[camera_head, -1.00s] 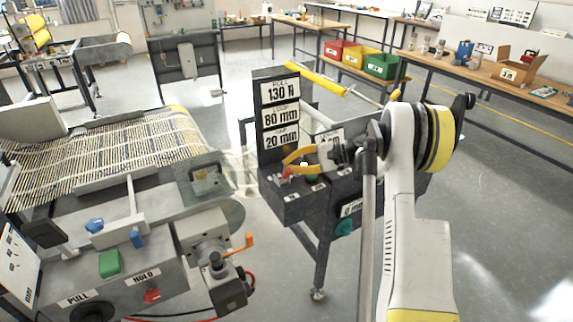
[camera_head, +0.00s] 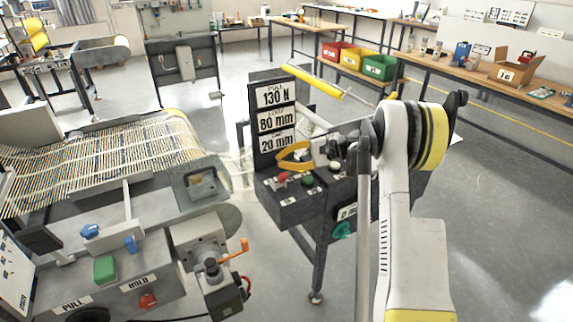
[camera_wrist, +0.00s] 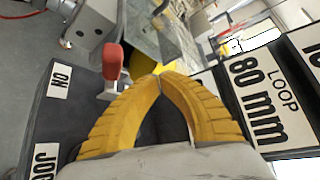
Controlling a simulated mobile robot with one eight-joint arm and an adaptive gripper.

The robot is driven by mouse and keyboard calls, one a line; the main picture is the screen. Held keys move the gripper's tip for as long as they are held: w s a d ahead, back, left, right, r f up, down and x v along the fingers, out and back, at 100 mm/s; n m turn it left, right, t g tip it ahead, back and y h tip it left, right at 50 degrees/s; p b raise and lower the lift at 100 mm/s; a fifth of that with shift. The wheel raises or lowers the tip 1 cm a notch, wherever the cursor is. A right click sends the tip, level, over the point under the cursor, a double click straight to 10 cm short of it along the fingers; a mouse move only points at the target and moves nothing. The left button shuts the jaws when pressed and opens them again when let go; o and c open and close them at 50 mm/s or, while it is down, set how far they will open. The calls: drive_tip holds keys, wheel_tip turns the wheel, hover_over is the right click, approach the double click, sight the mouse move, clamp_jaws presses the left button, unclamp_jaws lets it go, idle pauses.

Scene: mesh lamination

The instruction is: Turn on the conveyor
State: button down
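The conveyor, with its ribbed mesh belt (camera_head: 100,155), is on the left in the head view. A dark control box (camera_head: 300,205) stands right of it, with a red-handled switch (camera_head: 282,179) and a green button (camera_head: 307,181) on top. My gripper (camera_head: 281,158) has curved yellow fingers and hovers just above and behind these controls. In the wrist view its fingertips (camera_wrist: 158,75) meet, with nothing seen between them. The red switch handle (camera_wrist: 112,62) stands up left of the tips, apparently apart from them. An ON label (camera_wrist: 60,80) lies left of it.
An upright sign (camera_head: 275,95) reading PULL 130 N, LOOP 80 mm and 20 mm rises behind the controls, close to my gripper. A yellow roller (camera_head: 315,82) is behind it. An orange-handled unit (camera_head: 220,265) stands front left. Open floor lies to the right.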

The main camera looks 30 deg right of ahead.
drive_tip(key=shift+w+d+f+p, duration=0.1)
drive_tip(key=shift+d+f+p, duration=0.1)
drive_tip(key=shift+d, duration=0.3)
drive_tip(key=shift+w+d+f+p, duration=0.1)
drive_tip(key=shift+d+f+p, duration=0.05)
drive_tip(key=shift+d, duration=0.3)
drive_tip(key=s+d, duration=0.1)
drive_tip(key=d, duration=0.1)
drive_tip(key=s+d+f+p, duration=0.1)
drive_tip(key=s+d, duration=0.1)
drive_tip(key=s+d+f, duration=0.1)
drive_tip(key=shift+s+d+f+p, duration=0.15)
drive_tip(key=shift+d+f+p, duration=0.05)
drive_tip(key=shift+d+p, duration=0.2)
